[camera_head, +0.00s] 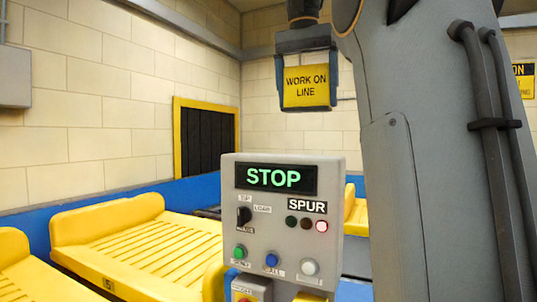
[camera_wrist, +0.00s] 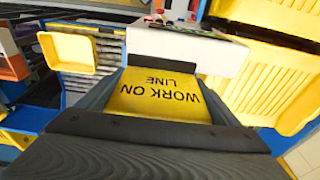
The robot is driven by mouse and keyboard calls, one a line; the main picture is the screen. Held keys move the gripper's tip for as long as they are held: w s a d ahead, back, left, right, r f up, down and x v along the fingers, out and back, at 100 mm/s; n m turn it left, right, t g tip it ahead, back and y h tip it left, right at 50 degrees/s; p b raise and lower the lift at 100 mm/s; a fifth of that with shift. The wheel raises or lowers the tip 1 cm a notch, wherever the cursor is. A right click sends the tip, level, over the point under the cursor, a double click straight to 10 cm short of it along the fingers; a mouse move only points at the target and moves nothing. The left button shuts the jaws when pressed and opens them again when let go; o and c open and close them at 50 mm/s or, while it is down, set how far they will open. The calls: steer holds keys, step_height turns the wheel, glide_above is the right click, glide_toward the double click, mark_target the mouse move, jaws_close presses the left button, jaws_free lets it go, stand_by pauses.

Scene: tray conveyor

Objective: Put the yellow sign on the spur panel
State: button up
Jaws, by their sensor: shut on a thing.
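The yellow sign (camera_head: 306,88) reads "WORK ON LINE" in black. My gripper (camera_head: 307,80) is shut on it and holds it in the air, above and behind the top of the spur panel in the head view. The sign also shows between the jaws in the wrist view (camera_wrist: 160,92). The spur panel (camera_head: 230,215) is a grey box with a lit green "STOP" display, a "SPUR" label, a black selector knob, small lamps with the right one lit red, and green, blue and white buttons. In the wrist view the panel (camera_wrist: 185,48) lies just beyond the sign.
Yellow slatted trays (camera_head: 140,245) stand at the left of the panel, with a blue rail (camera_head: 30,225) behind them. A yellow-framed dark opening (camera_head: 205,140) is in the back wall. A small yellow tray (camera_wrist: 68,52) shows at the upper left of the wrist view.

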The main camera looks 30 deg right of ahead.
steer(key=shift+w+f, duration=0.25)
steer(key=shift+w, duration=0.05)
steer(key=shift+f, duration=4.75)
steer(key=shift+f, duration=0.1)
steer(key=o, duration=1)
steer(key=r, duration=0.4)
steer(key=a+r, duration=0.1)
steer(key=r, duration=0.3)
steer(key=s+r, duration=0.1)
steer(key=r, duration=0.3)
steer(key=shift+s+a, duration=0.1)
steer(key=shift+a, duration=0.1)
steer(key=shift+r, duration=0.1)
